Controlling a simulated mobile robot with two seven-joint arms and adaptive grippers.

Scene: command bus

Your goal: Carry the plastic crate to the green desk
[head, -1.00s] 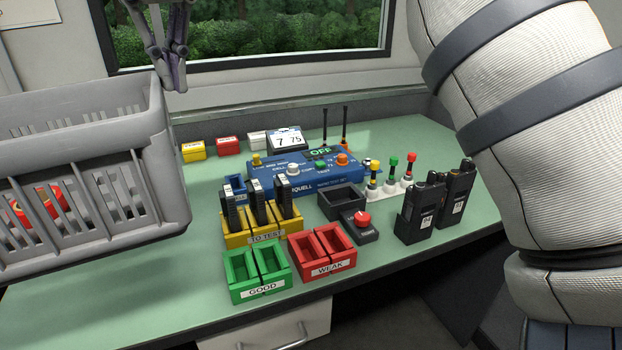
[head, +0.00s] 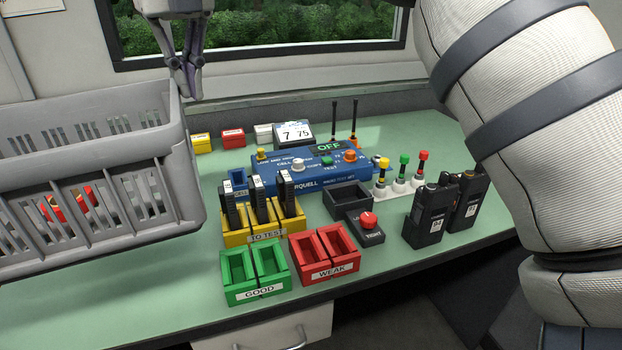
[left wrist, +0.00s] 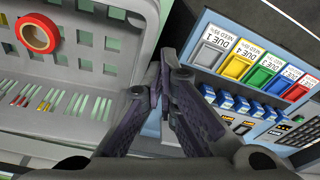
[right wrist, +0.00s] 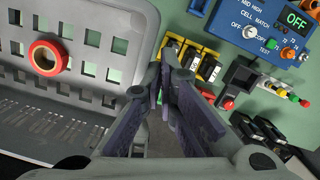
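The grey plastic crate (head: 95,225) fills the left of the head view, in front of the left part of the green desk (head: 110,310). A red roll of tape (head: 68,206) lies inside it. My right gripper (head: 192,96) is at the crate's far right corner. In the right wrist view, its fingers (right wrist: 162,92) are closed together at the crate's end rim (right wrist: 150,50). In the left wrist view, my left gripper (left wrist: 160,88) is closed at another crate rim (left wrist: 150,45); the head view hides it. Whether the crate's base touches the desk is hidden.
The desk holds green GOOD trays (head: 255,275), red WEAK trays (head: 325,255), a yellow TO TEST rack (head: 265,235), a blue tester (head: 310,175) and radios (head: 430,215). A panel with coloured slots (left wrist: 250,70) stands beside the crate in the left wrist view.

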